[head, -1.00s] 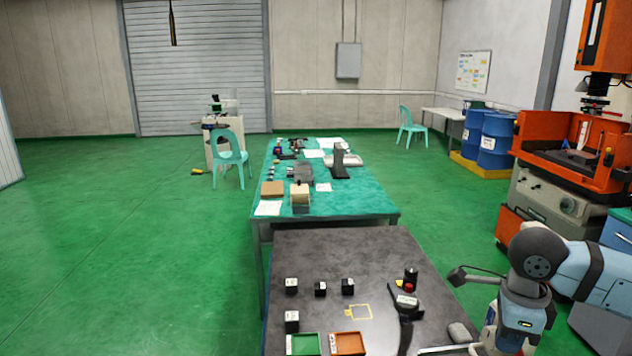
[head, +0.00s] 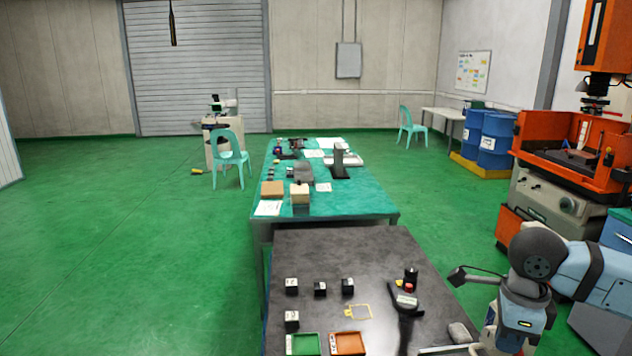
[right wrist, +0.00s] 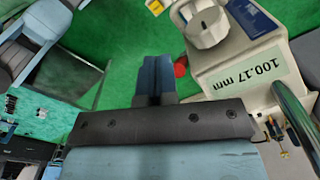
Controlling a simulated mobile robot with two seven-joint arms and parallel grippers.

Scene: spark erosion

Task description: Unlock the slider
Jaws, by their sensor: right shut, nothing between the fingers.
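In the right wrist view, a pale beige slider body (right wrist: 212,78) stands at the upper right, with a green display reading 100.17 mm (right wrist: 250,76). A round pale knob (right wrist: 206,26) with a dark slot sits on its upper part. A small red part (right wrist: 181,68) shows at its left edge. My right gripper (right wrist: 156,62) is shut and empty, to the left of the body and below and left of the knob in the picture; I see no contact. In the head view, my right arm comes in at the lower right. My left gripper is not in view.
A dark table (head: 300,250) holds several small black blocks, a green tray (head: 303,345), an orange tray (head: 348,344) and a black stand (head: 404,318). A teal-covered bench (head: 345,203) stands behind. An orange machine (head: 535,140) stands at the right. Green floor is free at left.

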